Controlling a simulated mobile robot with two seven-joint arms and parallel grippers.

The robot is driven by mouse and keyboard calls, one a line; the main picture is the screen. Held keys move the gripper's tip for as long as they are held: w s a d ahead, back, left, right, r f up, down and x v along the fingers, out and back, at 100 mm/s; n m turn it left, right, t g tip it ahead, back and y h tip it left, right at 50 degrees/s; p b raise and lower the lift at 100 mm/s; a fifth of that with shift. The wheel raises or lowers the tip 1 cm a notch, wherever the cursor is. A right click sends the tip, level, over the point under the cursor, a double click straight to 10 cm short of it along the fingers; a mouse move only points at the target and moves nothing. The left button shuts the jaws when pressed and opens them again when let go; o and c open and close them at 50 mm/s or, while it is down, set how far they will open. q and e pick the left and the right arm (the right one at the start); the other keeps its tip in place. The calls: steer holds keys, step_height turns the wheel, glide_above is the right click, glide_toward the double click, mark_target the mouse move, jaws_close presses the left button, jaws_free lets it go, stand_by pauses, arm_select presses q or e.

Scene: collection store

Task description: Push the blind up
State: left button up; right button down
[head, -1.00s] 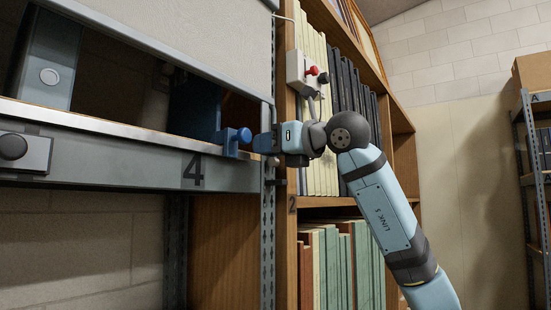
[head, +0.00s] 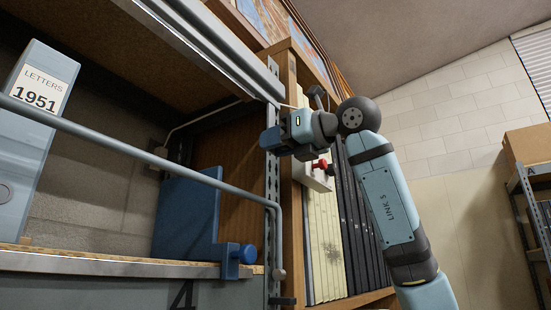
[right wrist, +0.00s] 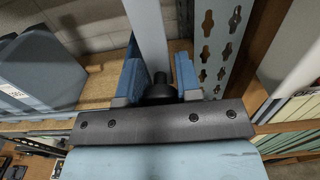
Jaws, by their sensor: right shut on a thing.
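The blind's grey lower rail (head: 215,50) runs slanting across the top left of the head view, ending near the slotted post. Below it the shelf opening is uncovered. My right gripper (head: 267,140) is just below the rail's right end, beside the post. In the right wrist view, its blue fingers (right wrist: 160,78) stand either side of a dark knob-like part (right wrist: 158,92), with a pale grey strip (right wrist: 146,30) beyond. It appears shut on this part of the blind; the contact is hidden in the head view. My left gripper is not in view.
A grey rod (head: 140,143) crosses in front of the shelf. A blue bookend with a knob (head: 180,220) and a "LETTERS 1951" box (head: 30,140) stand on the shelf. A switch box (head: 318,177) is nearby.

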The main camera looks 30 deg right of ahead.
steer(key=shift+r, duration=0.3)
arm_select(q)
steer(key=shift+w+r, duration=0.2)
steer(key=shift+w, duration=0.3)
arm_select(e)
steer(key=c, duration=0.8)
jaws_free()
steer(key=shift+c, duration=0.2)
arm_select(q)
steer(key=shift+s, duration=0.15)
arm_select(e)
steer(key=shift+s+d+f, duration=0.1)
steer(key=shift+s, duration=0.15)
arm_select(q)
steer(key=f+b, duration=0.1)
steer(key=b, duration=0.1)
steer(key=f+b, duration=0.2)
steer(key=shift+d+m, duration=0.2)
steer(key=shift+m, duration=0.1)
arm_select(e)
steer(key=v, duration=1.3)
